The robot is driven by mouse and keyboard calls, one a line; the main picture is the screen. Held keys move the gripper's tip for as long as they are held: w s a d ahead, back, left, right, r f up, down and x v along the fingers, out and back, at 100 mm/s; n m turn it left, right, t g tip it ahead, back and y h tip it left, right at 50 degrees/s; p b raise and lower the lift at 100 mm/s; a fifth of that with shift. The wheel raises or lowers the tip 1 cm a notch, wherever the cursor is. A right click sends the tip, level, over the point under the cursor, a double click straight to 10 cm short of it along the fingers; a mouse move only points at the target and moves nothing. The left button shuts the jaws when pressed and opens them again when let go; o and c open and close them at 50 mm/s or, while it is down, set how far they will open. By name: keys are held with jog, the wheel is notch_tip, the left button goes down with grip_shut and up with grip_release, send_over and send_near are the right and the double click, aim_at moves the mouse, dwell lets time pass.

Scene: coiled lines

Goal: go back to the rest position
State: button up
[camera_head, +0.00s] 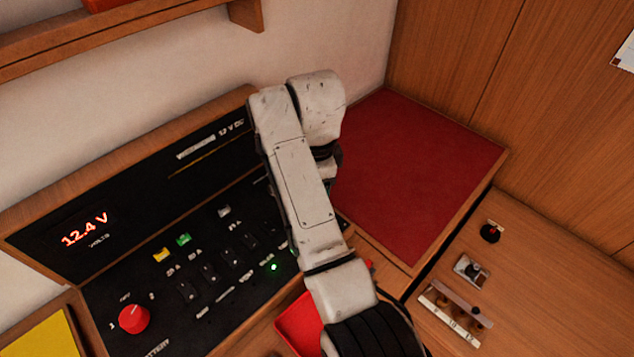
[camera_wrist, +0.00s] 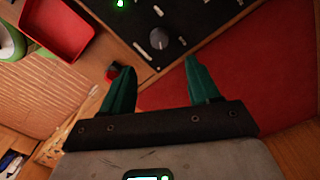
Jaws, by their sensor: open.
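My gripper (camera_wrist: 155,92) shows in the wrist view with its two teal fingers apart and nothing between them. Beyond the fingertips is the black control panel (camera_wrist: 200,18) with a grey knob (camera_wrist: 160,39). In the head view my arm reaches up across the middle, over the right part of the panel (camera_head: 210,262), and bends near the red mat. My gripper is hidden behind the arm in the head view.
A red mat (camera_head: 410,170) lies right of my arm. A red tray (camera_head: 299,325) is partly behind the arm; the wrist view shows it top left (camera_wrist: 57,28). A wooden shelf (camera_head: 130,38) is above left. Small fittings (camera_head: 470,270) sit on the right wood surface.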

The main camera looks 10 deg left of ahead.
jog(key=s+d+f+n+t, duration=0.1)
jog(key=s+d+f+n, duration=0.1)
jog(key=d, duration=0.4)
jog(key=s+d+f+n, duration=0.2)
jog(key=s+d+f, duration=0.1)
jog(key=d+f, duration=0.2)
jog(key=s+d+f+n+t, duration=0.1)
jog(key=s+d+f+n, duration=0.1)
jog(key=d, duration=0.7)
jog(key=shift+s+f+n+t, duration=0.2)
jog(key=shift+s+f, duration=0.1)
jog(key=shift+f, duration=0.2)
jog(key=shift+s+f+n+t, duration=0.1)
jog(key=shift+s+f+n, duration=0.15)
jog(key=shift+f, duration=0.25)
jog(key=s+d+r+n+t, duration=0.1)
jog(key=s+d+n, duration=0.2)
jog(key=s+d, duration=0.4)
jog(key=s+d+r+n+t, duration=0.1)
jog(key=s+d+n, duration=0.35)
jog(key=s, duration=0.45)
jog(key=s+d+f+m+g+b, duration=0.1)
jog(key=s+f+g+b, duration=0.2)
jog(key=s+f, duration=0.7)
jog(key=shift+s+d+f+g+b, duration=0.35)
jog(key=shift+f+b, duration=0.35)
jog(key=shift+b, duration=0.3)
jog(key=shift+a, duration=0.1)
